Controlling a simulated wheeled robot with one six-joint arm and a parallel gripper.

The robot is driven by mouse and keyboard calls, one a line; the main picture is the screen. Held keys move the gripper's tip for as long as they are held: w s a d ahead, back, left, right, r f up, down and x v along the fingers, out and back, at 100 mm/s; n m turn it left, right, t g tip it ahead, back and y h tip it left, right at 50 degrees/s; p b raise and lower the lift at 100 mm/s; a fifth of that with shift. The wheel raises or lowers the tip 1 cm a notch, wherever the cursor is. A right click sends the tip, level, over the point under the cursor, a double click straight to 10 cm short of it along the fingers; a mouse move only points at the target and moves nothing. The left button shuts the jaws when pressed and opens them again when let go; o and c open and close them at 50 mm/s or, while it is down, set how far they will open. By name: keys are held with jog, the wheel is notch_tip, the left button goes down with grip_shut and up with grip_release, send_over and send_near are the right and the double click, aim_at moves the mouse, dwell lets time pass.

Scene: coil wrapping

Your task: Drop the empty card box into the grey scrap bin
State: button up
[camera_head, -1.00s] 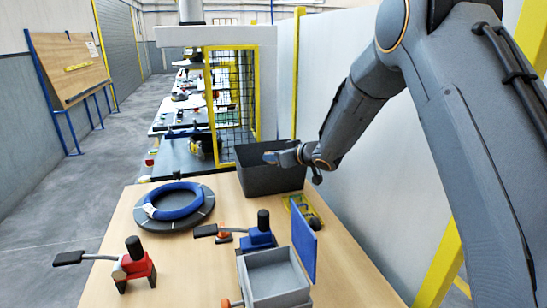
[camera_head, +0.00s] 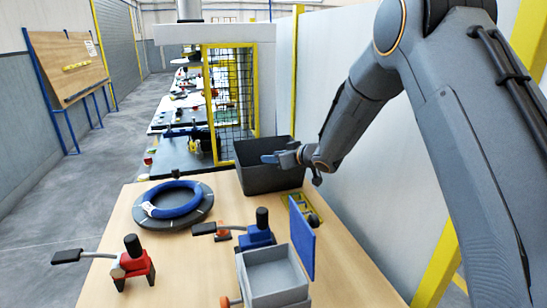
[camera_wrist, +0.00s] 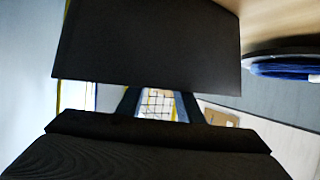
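The grey scrap bin (camera_head: 268,181) is a dark open box at the far right of the wooden bench. My gripper (camera_head: 268,158) is over the bin's open top in the head view. In the wrist view its two fingers (camera_wrist: 157,105) stand apart with an empty gap between them, through which yellow mesh shows. The dark bin wall (camera_wrist: 150,45) fills the upper middle of that view. I do not see the card box in either view. Most of the bin's inside is hidden, so I cannot tell what lies in it.
A blue coil on a dark round turntable (camera_head: 173,216) is at the back left. A red toggle clamp (camera_head: 133,262), a blue clamp (camera_head: 258,232) and a grey tray with a blue lid (camera_head: 272,277) stand nearer. A mesh fence (camera_head: 228,100) is behind the bin.

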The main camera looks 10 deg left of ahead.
jog(key=shift+s+a+f, duration=0.25)
jog(key=shift+s+f, duration=0.05)
jog(key=shift+f, duration=0.25)
jog(key=shift+w+r, duration=0.1)
jog(key=shift+r, duration=0.1)
jog(key=shift+r, duration=0.25)
jog(key=r+b+v, duration=0.1)
jog(key=v, duration=1.1)
jog(key=shift+w+r, duration=0.1)
jog(key=shift+w, duration=0.05)
